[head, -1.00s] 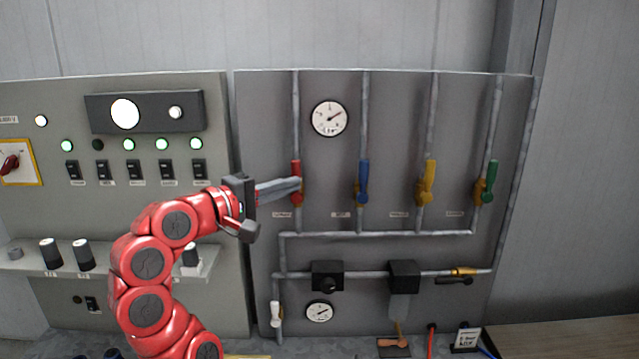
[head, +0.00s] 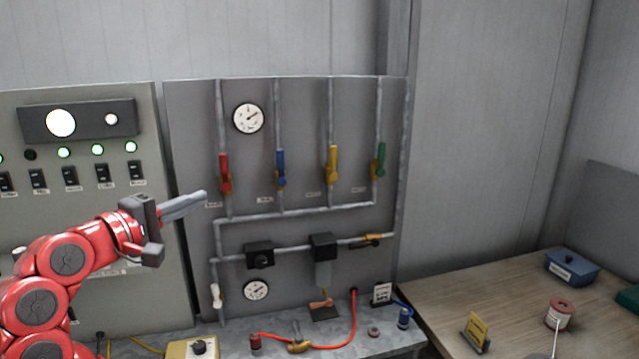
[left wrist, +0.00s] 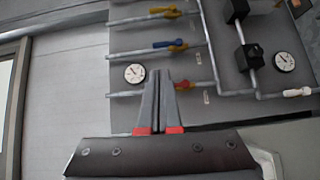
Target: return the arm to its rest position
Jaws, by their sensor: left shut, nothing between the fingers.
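My left gripper (head: 203,197) is shut and empty, in front of the left part of the grey valve panel (head: 185,130). Its fingertips show just below and left of the red valve handle (head: 225,172); I cannot tell the exact gap. In the left wrist view, the closed fingers (left wrist: 158,75) point at the panel between a round gauge (left wrist: 135,73) and the red handle (left wrist: 184,85). The blue handle (head: 280,168), yellow handle (head: 332,163) and green handle (head: 379,160) stand upright to the right. My right gripper is not in view.
A control panel with lamps and switches (head: 100,215) stands at the left behind my arm. Below the valve panel, a grey bench (head: 225,340) holds fittings and a red hose (head: 320,342). At right, a wooden table (head: 455,290) holds a blue box (head: 572,267) and a spool (head: 559,314).

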